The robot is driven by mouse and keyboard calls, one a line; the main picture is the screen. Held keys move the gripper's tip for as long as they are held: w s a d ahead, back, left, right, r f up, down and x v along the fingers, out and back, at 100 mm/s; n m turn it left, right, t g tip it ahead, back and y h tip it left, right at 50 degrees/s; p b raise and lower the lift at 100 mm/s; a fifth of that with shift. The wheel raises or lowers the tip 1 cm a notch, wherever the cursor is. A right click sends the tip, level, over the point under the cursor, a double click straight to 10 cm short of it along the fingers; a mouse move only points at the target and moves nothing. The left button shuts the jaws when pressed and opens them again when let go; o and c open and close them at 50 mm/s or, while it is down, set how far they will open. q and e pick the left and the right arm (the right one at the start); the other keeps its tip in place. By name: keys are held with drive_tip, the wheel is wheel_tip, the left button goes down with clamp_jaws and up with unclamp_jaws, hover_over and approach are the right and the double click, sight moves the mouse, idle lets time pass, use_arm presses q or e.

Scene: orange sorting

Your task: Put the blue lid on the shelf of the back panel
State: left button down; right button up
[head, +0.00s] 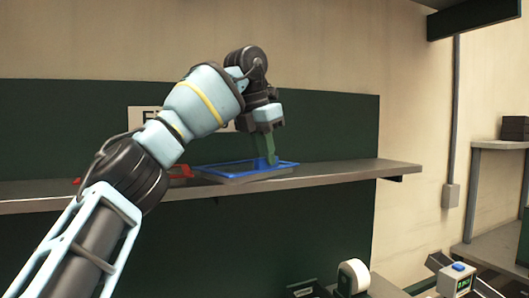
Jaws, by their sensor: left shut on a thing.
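The blue lid (215,169) is a flat panel with a bright blue rim. It is at the shelf (345,172) of the dark green back panel (335,125), with its underside at or very near the shelf top; I cannot tell if it rests fully. My left gripper (268,158) points down over the lid's right part and is shut on its blue edge. My left arm crosses the view from the lower left and hides part of the shelf and panel. My right gripper is not in view.
A red object (181,172) lies on the shelf left of the lid, partly behind my arm. The shelf's right part is clear. Below stand a white roll-like object (354,277) and a small device with a blue top (456,279). A side shelf (502,145) is at the far right.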

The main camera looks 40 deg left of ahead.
use_arm(q)
drive_tip(key=shift+f, duration=0.1)
drive_tip(key=c, duration=1.4)
unclamp_jaws()
drive_tip(key=shift+v, duration=3.85)
drive_tip(key=shift+w, duration=0.1)
